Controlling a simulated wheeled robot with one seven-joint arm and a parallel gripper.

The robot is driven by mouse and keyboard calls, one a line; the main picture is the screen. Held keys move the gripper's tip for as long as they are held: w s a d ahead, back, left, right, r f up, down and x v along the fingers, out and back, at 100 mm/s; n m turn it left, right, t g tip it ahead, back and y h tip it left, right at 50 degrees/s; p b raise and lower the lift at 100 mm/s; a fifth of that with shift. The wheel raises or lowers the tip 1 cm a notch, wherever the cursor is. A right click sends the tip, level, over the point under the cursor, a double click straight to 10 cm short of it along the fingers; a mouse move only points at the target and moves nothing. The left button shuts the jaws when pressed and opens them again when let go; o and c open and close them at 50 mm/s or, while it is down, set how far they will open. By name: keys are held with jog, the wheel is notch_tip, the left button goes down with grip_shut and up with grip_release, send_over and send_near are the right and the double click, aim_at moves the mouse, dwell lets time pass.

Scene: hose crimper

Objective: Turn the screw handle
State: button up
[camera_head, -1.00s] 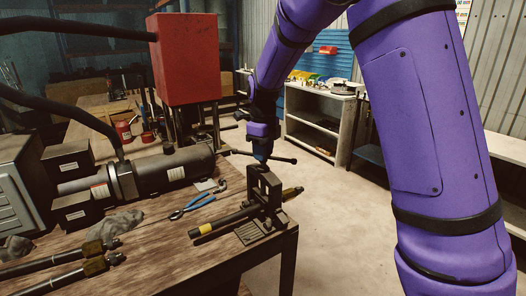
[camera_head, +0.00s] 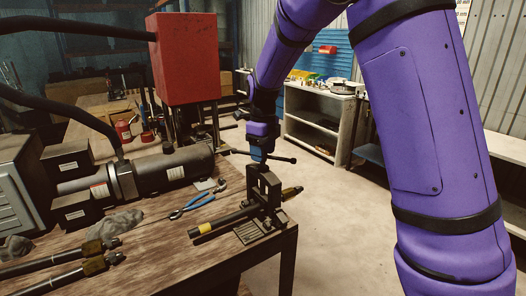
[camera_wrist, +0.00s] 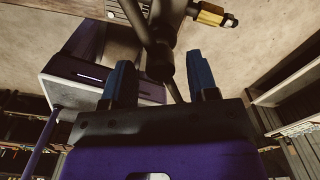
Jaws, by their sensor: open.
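The crimper (camera_head: 264,190) is a dark upright frame at the front right corner of the wooden bench, clamped around a black hose (camera_head: 223,222) with a yellow band. The screw handle (camera_head: 283,158) is a thin dark crossbar above the frame; its right end sticks out past my gripper. My gripper (camera_head: 259,157) points down at the handle from above and hides its middle. In the wrist view, my gripper's two blue fingers (camera_wrist: 160,78) are spread apart, with the dark bar and screw head (camera_wrist: 160,66) between them. I cannot tell whether either finger touches the bar.
Blue-handled pliers (camera_head: 190,206) lie left of the crimper. More hoses with brass ends (camera_head: 92,266) lie at the front left. Open floor is to the right, with a shelf (camera_head: 318,118) beyond.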

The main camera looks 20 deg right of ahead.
notch_tip(320, 180, up, 11)
jog(key=shift+f, duration=0.2)
dwell(0.3)
